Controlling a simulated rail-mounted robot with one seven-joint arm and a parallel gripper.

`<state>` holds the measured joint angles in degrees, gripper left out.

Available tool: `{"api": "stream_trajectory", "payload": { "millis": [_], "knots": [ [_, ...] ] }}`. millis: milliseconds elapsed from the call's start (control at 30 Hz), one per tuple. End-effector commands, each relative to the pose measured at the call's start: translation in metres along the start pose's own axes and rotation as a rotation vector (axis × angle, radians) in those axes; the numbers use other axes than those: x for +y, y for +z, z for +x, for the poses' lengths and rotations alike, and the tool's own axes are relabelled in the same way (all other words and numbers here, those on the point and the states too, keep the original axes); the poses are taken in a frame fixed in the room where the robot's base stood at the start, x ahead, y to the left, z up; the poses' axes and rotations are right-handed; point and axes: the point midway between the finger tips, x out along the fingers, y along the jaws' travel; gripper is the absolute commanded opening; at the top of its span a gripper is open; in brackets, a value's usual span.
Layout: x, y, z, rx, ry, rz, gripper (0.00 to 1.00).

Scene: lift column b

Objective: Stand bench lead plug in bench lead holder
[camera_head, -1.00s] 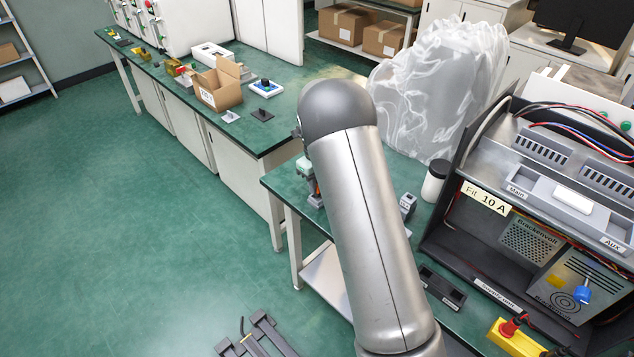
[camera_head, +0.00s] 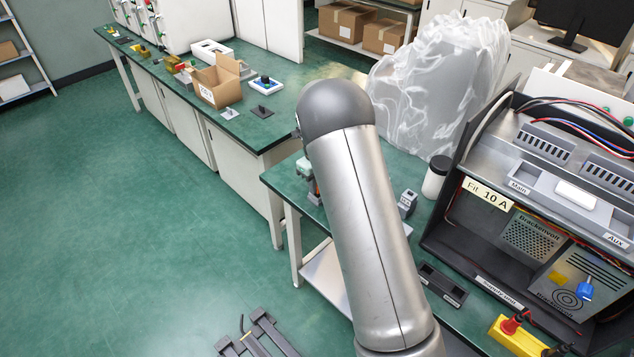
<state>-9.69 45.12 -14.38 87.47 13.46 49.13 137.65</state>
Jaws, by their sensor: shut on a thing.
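My gripper is not in view; my own arm covers the middle of the picture and hides part of the bench behind it. A blue plug (camera_head: 585,290) sits on the front of the grey panel in the rack. I cannot tell which of these is the bench lead plug or its holder. What my gripper holds is hidden.
A dark two-slot tray (camera_head: 441,286), a small grey block (camera_head: 407,203) and a white jar with a black lid (camera_head: 436,178) stand on the near bench (camera_head: 420,243). A black rack (camera_head: 450,222) fills the right. A plastic-wrapped bulk (camera_head: 432,85) stands behind.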

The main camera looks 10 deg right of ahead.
Motion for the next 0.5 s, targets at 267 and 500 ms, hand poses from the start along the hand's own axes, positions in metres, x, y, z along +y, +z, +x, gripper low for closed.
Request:
{"api": "stream_trajectory", "payload": {
  "millis": [267,500],
  "knots": [
    [0.0000,0.0000,0.0047,0.000,0.000,0.000,0.00],
    [0.0000,0.0000,0.0083,0.000,0.000,0.000,0.00]
  ]
}}
